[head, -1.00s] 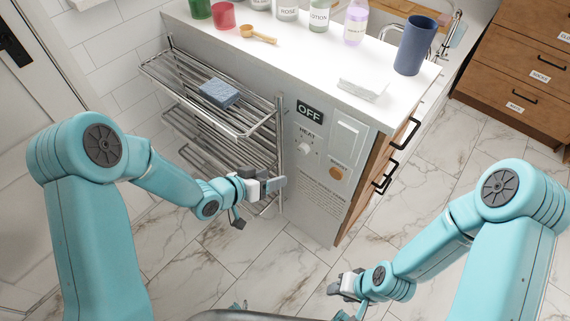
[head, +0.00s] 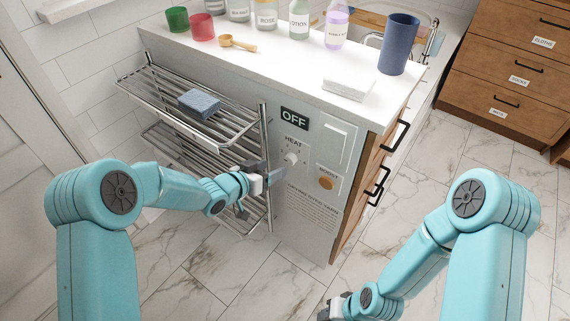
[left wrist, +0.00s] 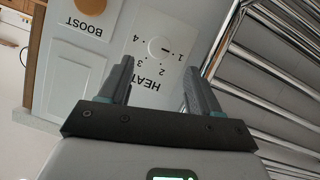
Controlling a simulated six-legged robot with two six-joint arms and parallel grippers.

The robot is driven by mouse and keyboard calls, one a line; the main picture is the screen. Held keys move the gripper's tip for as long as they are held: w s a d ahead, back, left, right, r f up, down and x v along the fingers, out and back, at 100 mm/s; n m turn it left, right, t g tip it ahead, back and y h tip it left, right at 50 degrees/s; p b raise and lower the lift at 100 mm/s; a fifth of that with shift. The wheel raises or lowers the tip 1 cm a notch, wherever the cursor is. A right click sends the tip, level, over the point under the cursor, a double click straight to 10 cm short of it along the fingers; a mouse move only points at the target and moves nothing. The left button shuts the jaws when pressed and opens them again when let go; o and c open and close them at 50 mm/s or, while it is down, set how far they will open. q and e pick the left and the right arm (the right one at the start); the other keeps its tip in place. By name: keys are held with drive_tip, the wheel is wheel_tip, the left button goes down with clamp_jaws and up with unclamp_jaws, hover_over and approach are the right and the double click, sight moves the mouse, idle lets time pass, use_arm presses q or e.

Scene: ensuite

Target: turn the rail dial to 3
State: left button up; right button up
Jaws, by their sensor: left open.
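The white round rail dial (head: 292,158) is on the grey end panel under the word HEAT. In the left wrist view the dial (left wrist: 160,48) appears upside down, with numbers 1 to 4 around it. A short dark mark on it points right, roughly towards the 1 side. My left gripper (head: 272,178) is open just left of and below the dial in the head view. In the left wrist view its fingers (left wrist: 158,68) are spread, with the dial ahead between and beyond the tips, apart from them. My right gripper (head: 335,307) is low at the bottom edge, partly cut off.
A dark OFF display (head: 295,118) is above the dial; an orange BOOST button (head: 326,183) is to its right. A chrome towel rail (head: 165,105) with a blue folded cloth (head: 199,103) stands left, close to my left gripper. The counter (head: 290,62) holds bottles and cups.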

sight(289, 161)
use_arm(q)
drive_tip(key=x, duration=0.7)
drive_tip(key=shift+w+d+b, duration=0.1)
drive_tip(key=shift+d+b, duration=0.05)
drive_tip(key=shift+b, duration=0.15)
